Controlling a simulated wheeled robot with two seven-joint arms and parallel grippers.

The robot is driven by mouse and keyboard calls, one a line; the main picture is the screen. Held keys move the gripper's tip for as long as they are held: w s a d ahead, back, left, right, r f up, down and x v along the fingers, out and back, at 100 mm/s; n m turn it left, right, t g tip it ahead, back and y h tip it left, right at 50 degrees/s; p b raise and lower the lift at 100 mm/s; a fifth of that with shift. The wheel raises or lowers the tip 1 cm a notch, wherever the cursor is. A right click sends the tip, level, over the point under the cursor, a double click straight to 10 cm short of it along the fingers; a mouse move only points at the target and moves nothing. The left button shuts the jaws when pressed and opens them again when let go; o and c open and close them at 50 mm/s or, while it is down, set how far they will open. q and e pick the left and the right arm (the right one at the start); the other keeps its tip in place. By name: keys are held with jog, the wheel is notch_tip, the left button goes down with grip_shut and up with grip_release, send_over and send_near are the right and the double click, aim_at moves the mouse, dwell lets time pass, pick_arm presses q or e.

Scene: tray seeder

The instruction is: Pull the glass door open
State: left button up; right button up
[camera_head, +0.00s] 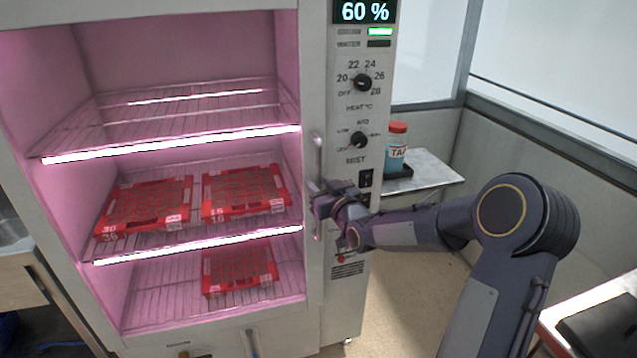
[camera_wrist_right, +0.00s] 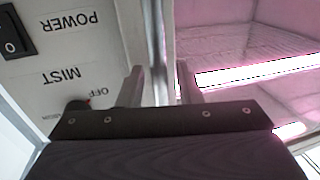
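The glass door (camera_head: 190,125) covers the front of the pink-lit cabinet and looks shut; the glass itself is hard to make out. Its upright bar handle (camera_head: 317,150) is on the door's right edge. My right gripper (camera_head: 316,192) is at this handle, reaching in from the right. In the right wrist view the two fingers (camera_wrist_right: 158,82) stand apart with the pale handle bar (camera_wrist_right: 156,45) between them. A small gap seems to show beside the bar, so the fingers do not look closed on it. My left gripper is out of view.
Red seed trays (camera_head: 245,192) lie on the wire shelves inside. A control panel (camera_head: 362,110) with knobs and a switch is just right of the handle. A bottle (camera_head: 396,148) stands on a side table (camera_head: 430,172) behind my right arm. Floor shows right of the cabinet.

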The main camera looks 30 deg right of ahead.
jog(key=shift+w, duration=0.1)
grip_shut()
dwell(0.3)
